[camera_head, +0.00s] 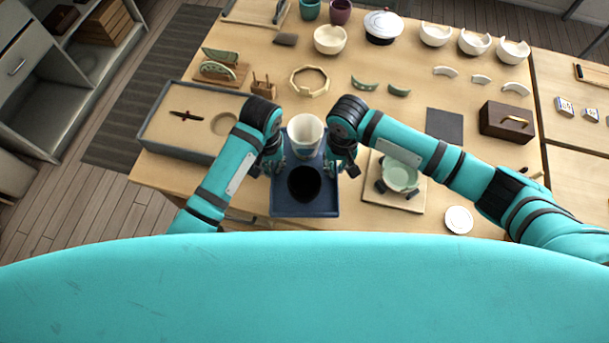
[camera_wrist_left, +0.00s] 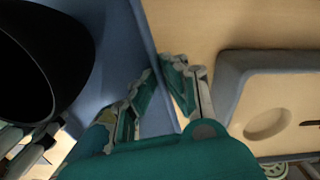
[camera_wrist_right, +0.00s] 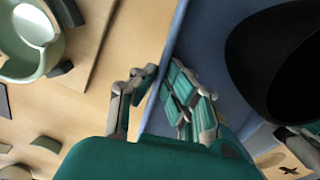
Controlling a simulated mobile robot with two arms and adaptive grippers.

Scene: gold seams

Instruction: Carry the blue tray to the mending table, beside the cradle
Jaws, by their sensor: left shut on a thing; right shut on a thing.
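The blue tray (camera_head: 328,207) is in front of me at the near edge of the wooden mending table (camera_head: 400,108). It carries a pale cup (camera_head: 304,121) at the back and a black, dark-mouthed vessel (camera_head: 304,199) in front. My left gripper (camera_head: 267,167) is shut on the tray's left wall, also seen in the left wrist view (camera_wrist_left: 156,76). My right gripper (camera_head: 342,167) is shut on its right wall, also seen in the right wrist view (camera_wrist_right: 163,72). The cradle (camera_head: 378,197), on a board right of the tray, holds a pale green bowl (camera_head: 400,173). I cannot tell whether the tray touches the table.
A grey-rimmed sand tray (camera_head: 165,143) stands close on the left. A white disc (camera_head: 458,220) lies near the front edge. A brown box (camera_head: 507,121) and dark mat (camera_head: 444,126) are at right. Bowls and shards fill the back. Clear wood lies beyond the cradle.

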